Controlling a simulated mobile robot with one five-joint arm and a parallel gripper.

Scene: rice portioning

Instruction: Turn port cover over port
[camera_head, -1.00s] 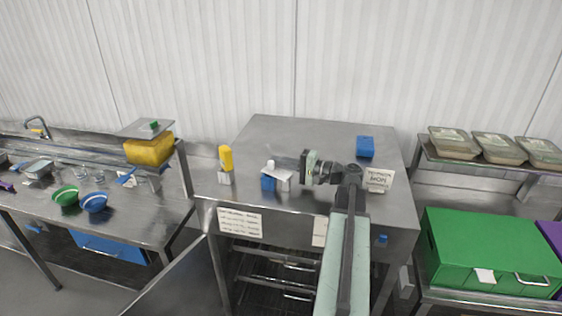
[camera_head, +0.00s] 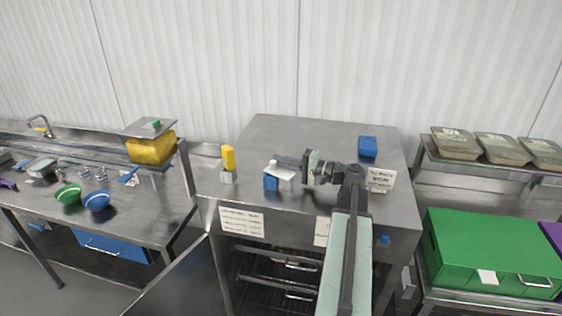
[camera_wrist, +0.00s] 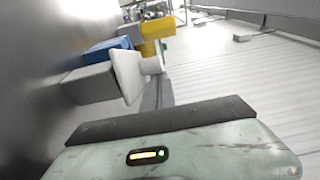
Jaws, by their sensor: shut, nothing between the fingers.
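A small fitting on the steel cabinet top has a grey block (camera_wrist: 88,85), a blue part (camera_head: 270,184) and a white flap (camera_head: 283,172) that looks like the port cover. In the wrist view the white flap (camera_wrist: 127,74) stands at the side of the grey block, with a pale knob on it. I cannot make out the port opening. My gripper (camera_head: 304,166) is shut and empty, just right of the flap and apart from it in the head view.
The steel cabinet top (camera_head: 320,135) also carries a yellow-topped fitting (camera_head: 228,160) at left, a blue block (camera_head: 367,146) behind my arm and a small sign (camera_head: 381,179). A bench with bowls (camera_head: 96,201) is at left; a green crate (camera_head: 480,245) is at right.

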